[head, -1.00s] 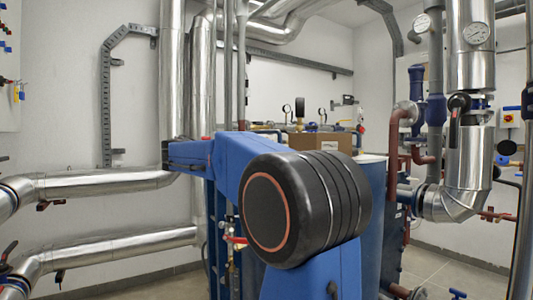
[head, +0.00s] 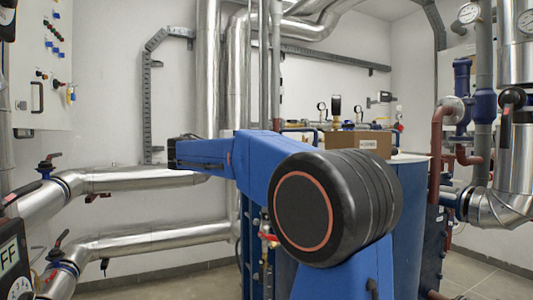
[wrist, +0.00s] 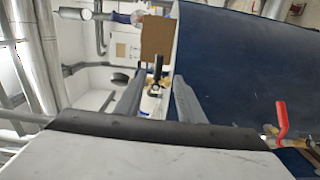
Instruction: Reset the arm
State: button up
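My blue arm (head: 265,165) with its large black joint reaches away across the middle of the head view. It is bent, with its far link pointing left. My gripper (wrist: 158,92) shows in the wrist view with two grey fingers spread apart. The gap between them holds nothing. In the head view I cannot make out the fingers.
A dark blue tank (wrist: 245,70) fills the right of the wrist view, close to the fingers. A red-handled valve (wrist: 282,118) is beside it. Silver pipes (head: 130,178) run along the left wall. A control panel (head: 45,80) hangs at the far left.

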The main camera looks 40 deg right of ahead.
jog(key=s+a+f+n+t+y, duration=0.2)
jog(key=s+a+f+t+y, duration=0.15)
jog(key=s+f, duration=0.6)
jog(key=s+a+f+n+t+y, duration=0.25)
jog(key=s+f+y, duration=0.2)
jog(key=f, duration=0.95)
jog(key=s+a+f+m+t+y, duration=0.1)
jog(key=s+a+f+y, duration=0.3)
jog(key=a+f, duration=0.5)
jog(key=s+a+f+t+y, duration=0.2)
jog(key=s+a+f+y, duration=0.3)
jog(key=s+a+f, duration=0.2)
notch_tip(320, 180, down, 4)
jog(key=a, duration=0.2)
jog(key=shift+s+a+m, duration=0.35)
